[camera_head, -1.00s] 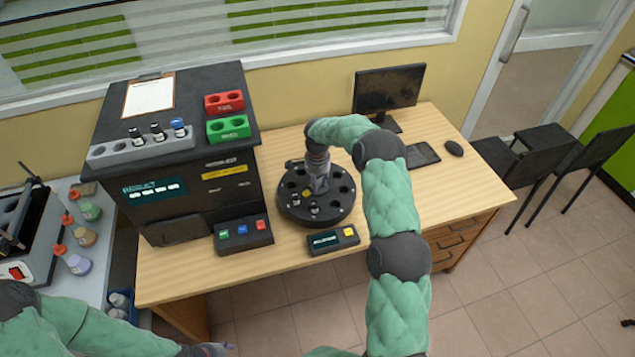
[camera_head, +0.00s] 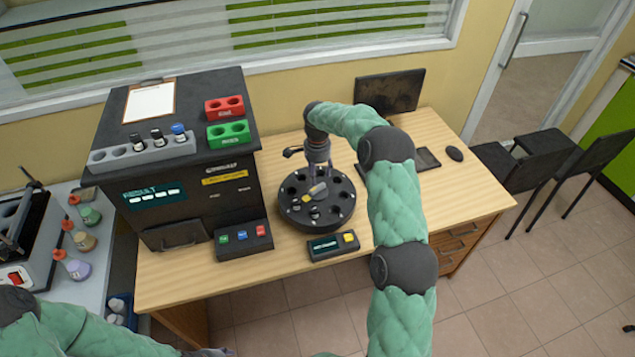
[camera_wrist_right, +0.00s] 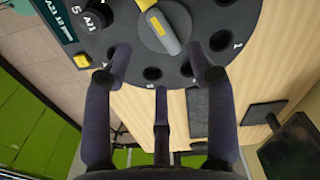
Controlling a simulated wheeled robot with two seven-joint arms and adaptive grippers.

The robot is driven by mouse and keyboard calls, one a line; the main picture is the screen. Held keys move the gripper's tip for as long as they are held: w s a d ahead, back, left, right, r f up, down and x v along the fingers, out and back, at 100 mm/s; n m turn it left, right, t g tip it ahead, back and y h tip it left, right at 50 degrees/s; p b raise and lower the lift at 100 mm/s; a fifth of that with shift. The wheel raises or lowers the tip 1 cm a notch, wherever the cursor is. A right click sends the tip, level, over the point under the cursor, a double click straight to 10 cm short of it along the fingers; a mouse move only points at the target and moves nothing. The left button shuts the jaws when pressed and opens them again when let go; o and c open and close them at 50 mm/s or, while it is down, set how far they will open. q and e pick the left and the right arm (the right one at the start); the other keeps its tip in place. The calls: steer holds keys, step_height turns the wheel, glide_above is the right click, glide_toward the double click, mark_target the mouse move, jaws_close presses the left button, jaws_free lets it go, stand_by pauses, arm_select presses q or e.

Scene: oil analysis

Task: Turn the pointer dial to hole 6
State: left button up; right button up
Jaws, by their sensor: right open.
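The pointer dial (camera_head: 317,190) is a grey bar-shaped knob with a yellow mark, at the centre of a round black carousel (camera_head: 342,214) with holes around it. In the right wrist view the dial (camera_wrist_right: 160,28) lies slanted, near the top edge. The hole numbers are mostly hard to read; a 5 shows near the vial. My right gripper (camera_head: 318,175) is open above the carousel. In the wrist view its fingers (camera_wrist_right: 158,62) are spread and empty, with the dial just beyond the tips. My left gripper (camera_head: 207,352) barely shows at the bottom edge.
A vial marked A21 (camera_wrist_right: 93,20) stands in the carousel. A small console (camera_head: 333,246) with a yellow button is in front. The black analyser (camera_head: 185,185) and its button box (camera_head: 243,240) stand left. A monitor (camera_head: 390,90) is behind right.

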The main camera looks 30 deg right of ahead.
steer(key=shift+r, duration=2.2)
steer(key=shift+f, duration=0.1)
